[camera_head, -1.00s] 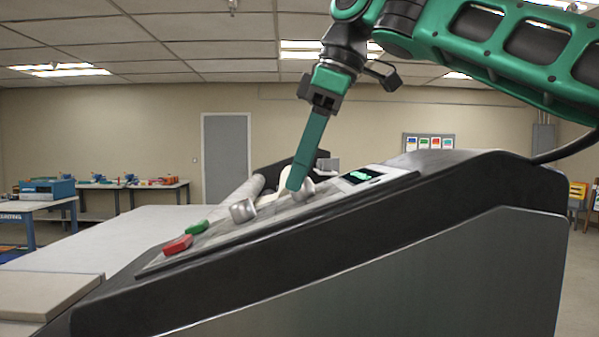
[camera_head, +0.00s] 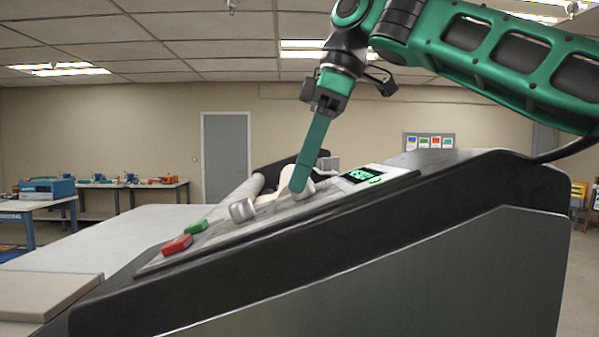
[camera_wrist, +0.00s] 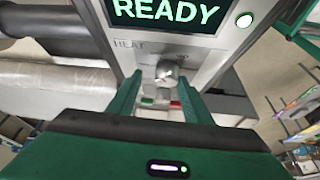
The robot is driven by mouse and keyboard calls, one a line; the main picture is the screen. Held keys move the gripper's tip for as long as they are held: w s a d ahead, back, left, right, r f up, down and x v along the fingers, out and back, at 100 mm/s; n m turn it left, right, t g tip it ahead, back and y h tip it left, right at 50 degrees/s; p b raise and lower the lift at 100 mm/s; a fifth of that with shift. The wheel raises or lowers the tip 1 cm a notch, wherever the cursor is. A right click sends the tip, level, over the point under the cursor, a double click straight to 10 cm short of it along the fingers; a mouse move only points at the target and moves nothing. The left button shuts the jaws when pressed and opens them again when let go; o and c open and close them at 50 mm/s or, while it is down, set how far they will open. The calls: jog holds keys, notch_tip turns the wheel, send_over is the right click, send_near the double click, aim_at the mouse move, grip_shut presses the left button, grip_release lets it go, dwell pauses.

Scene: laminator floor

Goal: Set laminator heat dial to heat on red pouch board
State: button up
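The laminator (camera_head: 330,240) has a sloped panel with a lit display (camera_head: 362,176), which reads READY in the wrist view (camera_wrist: 165,12). Below it is a silver heat dial (camera_wrist: 167,73), near a partly covered HEAT label. A second silver knob (camera_head: 242,210) sits lower on the panel. My gripper (camera_wrist: 160,80) reaches down at the upper dial, with one finger on each side. The fingers look apart, with a gap on the left of the dial; contact is unclear. The dial's setting is too small to read. A board with coloured cards (camera_head: 429,142), one red, hangs on the far wall.
A red button (camera_head: 177,244) and a green button (camera_head: 196,227) lie lower on the panel. A roller (camera_head: 246,190) runs behind the panel. A pale flat block (camera_head: 45,296) is at the front left. Worktables stand at the far left.

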aim_at(316, 192)
jog(key=shift+s+a, duration=0.1)
jog(key=shift+s, duration=0.1)
jog(key=shift+v, duration=3.75)
jog(key=shift+w+a+r, duration=0.1)
jog(key=shift+w+a, duration=0.05)
jog(key=shift+w, duration=0.05)
